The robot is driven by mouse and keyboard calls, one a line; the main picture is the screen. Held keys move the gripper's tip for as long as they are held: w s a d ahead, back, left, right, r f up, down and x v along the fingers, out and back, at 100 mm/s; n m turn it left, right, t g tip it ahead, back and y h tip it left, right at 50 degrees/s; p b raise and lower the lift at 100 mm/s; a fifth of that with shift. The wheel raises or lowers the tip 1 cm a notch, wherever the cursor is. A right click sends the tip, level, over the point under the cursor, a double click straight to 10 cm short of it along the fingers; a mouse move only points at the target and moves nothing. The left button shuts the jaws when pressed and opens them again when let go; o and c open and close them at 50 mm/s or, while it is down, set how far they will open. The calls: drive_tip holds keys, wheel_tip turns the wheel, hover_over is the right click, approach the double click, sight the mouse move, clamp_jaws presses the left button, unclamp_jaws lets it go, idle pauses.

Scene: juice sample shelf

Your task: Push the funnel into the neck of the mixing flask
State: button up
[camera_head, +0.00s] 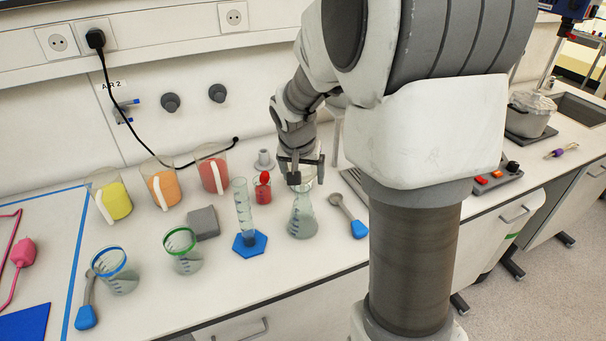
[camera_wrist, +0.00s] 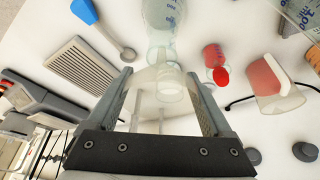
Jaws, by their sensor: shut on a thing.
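The mixing flask (camera_head: 302,222) is a clear conical flask standing upright on the bench in the head view. It also shows at the top of the wrist view (camera_wrist: 165,15). My gripper (camera_head: 298,182) is directly above the flask's neck, pointing down. In the wrist view my gripper (camera_wrist: 160,78) is shut on a pale, see-through funnel (camera_wrist: 163,90) held between its two fingers. The funnel appears over the flask mouth, but whether its stem is inside the neck cannot be told. My fingers hide much of the neck in the head view.
A measuring cylinder (camera_head: 244,208) on a blue base stands left of the flask, with a red-capped bottle (camera_head: 263,190) behind. A blue-handled spoon (camera_head: 349,217) lies to the right. Jugs of yellow (camera_head: 117,203), orange (camera_head: 165,190) and red (camera_head: 212,178) juice stand behind left.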

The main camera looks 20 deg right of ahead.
drive_tip(key=shift+f+b, duration=0.65)
drive_tip(key=shift+f, duration=0.05)
drive_tip(key=o, duration=1.1)
drive_tip(key=shift+r, duration=0.1)
drive_tip(key=p+v, duration=0.1)
drive_tip(key=v, duration=1.6)
drive_tip(key=s+a+f+n+t+y, duration=0.1)
drive_tip(key=s+a+n, duration=0.2)
drive_tip(key=s, duration=0.6)
drive_tip(key=s+a+f+n+t+y, duration=0.1)
drive_tip(key=s+a+f+n, duration=0.1)
drive_tip(key=s, duration=0.7)
drive_tip(key=shift+a+n, duration=0.8)
drive_tip(key=shift+n, duration=0.1)
